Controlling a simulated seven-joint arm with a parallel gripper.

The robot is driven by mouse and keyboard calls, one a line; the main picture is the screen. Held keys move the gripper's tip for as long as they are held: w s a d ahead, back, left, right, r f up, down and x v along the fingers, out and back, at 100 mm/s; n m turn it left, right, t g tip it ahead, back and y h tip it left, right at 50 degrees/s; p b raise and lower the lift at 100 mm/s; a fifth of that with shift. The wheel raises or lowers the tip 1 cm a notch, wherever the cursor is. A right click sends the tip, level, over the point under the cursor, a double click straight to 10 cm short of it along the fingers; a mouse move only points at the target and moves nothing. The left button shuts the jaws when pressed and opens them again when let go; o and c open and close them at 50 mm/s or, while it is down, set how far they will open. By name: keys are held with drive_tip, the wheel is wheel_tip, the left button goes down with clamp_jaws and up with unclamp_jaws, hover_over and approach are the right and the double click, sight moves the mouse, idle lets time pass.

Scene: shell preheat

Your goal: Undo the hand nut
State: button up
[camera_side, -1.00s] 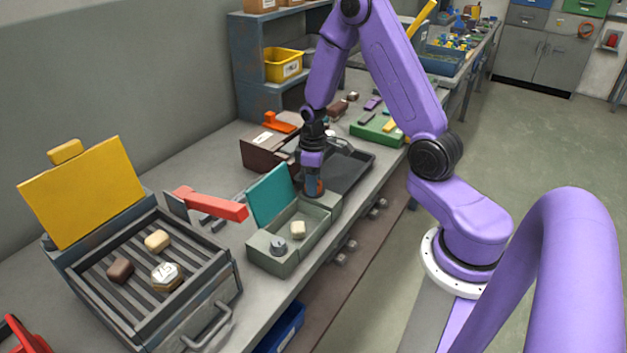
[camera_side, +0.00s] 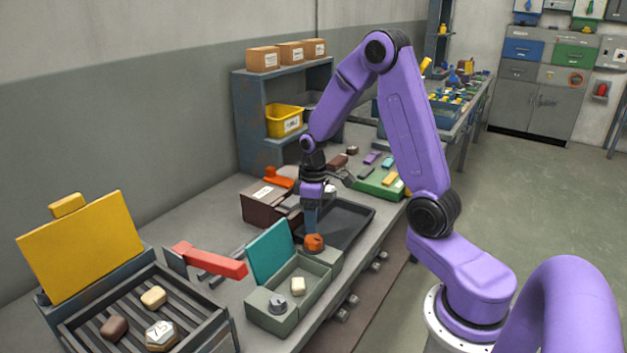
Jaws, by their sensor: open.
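An orange knob (camera_side: 314,243), which looks like the hand nut, sits on the far end of a grey-green box (camera_side: 266,317). My gripper (camera_side: 311,228) points straight down just above the knob. It is open with nothing visible in it, and its fingertips are small and hard to make out. The box's teal lid (camera_side: 271,252) stands raised. A cream block (camera_side: 298,286) lies inside the box, and a grey knob (camera_side: 278,304) sits on its near end.
A slatted tray (camera_side: 219,335) with several blocks and a raised yellow lid (camera_side: 75,245) stands at the left. A red-handled lever (camera_side: 212,260) lies beside the box. A dark tray (camera_side: 350,212) and a brown box (camera_side: 262,203) are behind. A shelf (camera_side: 250,130) stands against the wall.

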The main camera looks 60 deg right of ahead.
sight(313, 239)
wheel_tip(313, 239, up, 11)
drive_tip(key=shift+f, duration=0.15)
drive_tip(key=shift+a, duration=0.15)
drive_tip(key=s+a+n, duration=0.4)
drive_tip(key=s+a, duration=0.4)
drive_tip(key=a, duration=0.5)
drive_tip(key=s+a+n, duration=0.4)
drive_tip(key=s, duration=1.2)
drive_tip(key=shift+s+f, duration=0.2)
drive_tip(key=shift+f, duration=0.1)
drive_tip(key=shift+a, duration=0.1)
